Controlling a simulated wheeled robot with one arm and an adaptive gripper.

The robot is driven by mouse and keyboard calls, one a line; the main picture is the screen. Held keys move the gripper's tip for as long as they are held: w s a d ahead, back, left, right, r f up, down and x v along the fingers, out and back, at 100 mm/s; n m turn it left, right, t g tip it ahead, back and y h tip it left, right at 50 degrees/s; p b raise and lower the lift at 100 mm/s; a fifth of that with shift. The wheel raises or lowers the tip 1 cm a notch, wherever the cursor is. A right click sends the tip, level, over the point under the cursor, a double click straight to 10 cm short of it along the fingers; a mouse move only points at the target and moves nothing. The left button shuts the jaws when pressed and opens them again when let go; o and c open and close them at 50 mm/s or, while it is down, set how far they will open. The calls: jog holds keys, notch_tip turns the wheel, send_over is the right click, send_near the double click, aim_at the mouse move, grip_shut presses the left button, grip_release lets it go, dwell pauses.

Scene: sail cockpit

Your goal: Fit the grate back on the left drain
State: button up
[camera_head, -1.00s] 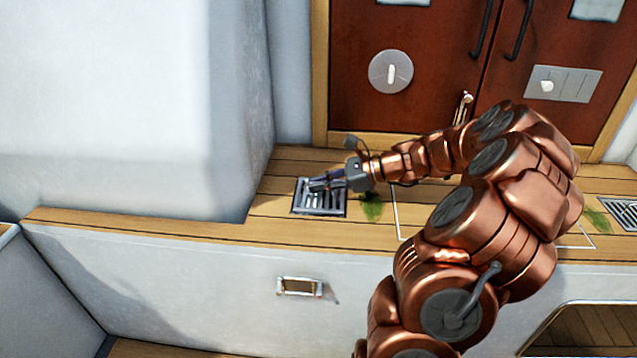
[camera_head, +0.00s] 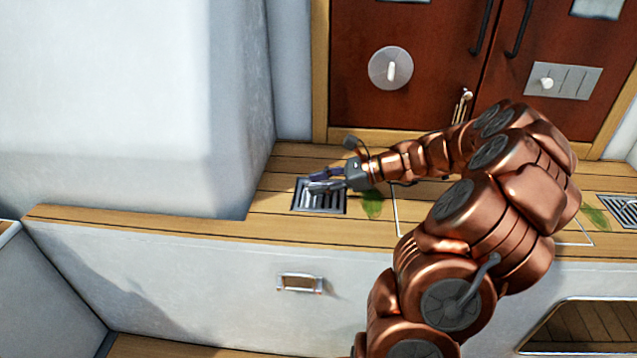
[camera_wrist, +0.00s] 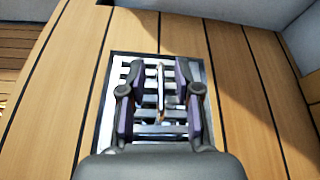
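The slatted metal grate (camera_head: 321,203) lies on the left drain in the wooden bench and looks about flat in the head view. A thin upright tab (camera_wrist: 161,88) stands on the grate between my fingers, with a gap on both sides. My gripper (camera_head: 318,182) is open and empty just above the grate; it also shows in the wrist view (camera_wrist: 158,95). My fingers and palm hide part of the grate, so I cannot tell whether every edge sits flush.
Green leaves (camera_head: 372,204) lie just right of the left drain. A second grate (camera_head: 620,209) is at the far right, with more leaves (camera_head: 597,219) beside it. A white wall block (camera_head: 120,110) rises left of the drain. Red cabinet doors (camera_head: 410,60) stand behind the bench.

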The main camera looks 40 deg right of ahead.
jog(key=shift+d, duration=0.1)
jog(key=v, duration=1.2)
jog(key=s+a+r+n+g+h+p, duration=0.1)
jog(key=s+a+r+n+g+p, duration=0.2)
jog(key=a+r+p, duration=0.45)
jog(key=a+r+n+g+p, duration=0.3)
jog(key=a+r+n+p, duration=0.2)
jog(key=a, duration=0.5)
jog(key=s+a+r+n+g+h+p, duration=0.1)
jog(key=s+a+r+n+g+p, duration=0.2)
jog(key=a+r+p, duration=0.4)
jog(key=s+a+r+n+g+h+p, duration=0.1)
jog(key=s+r+n+h+p, duration=0.3)
jog(key=p, duration=0.6)
jog(key=s+a+r+n+g+h+p, duration=0.1)
jog(key=s+a+r+n+h+p, duration=0.3)
jog(key=s+r+n+p, duration=0.5)
jog(key=s+r+p, duration=0.1)
jog(key=s+r, duration=0.1)
jog(key=s, duration=0.1)
jog(key=shift+s+r+n+p, duration=0.3)
jog(key=shift+s+p, duration=0.1)
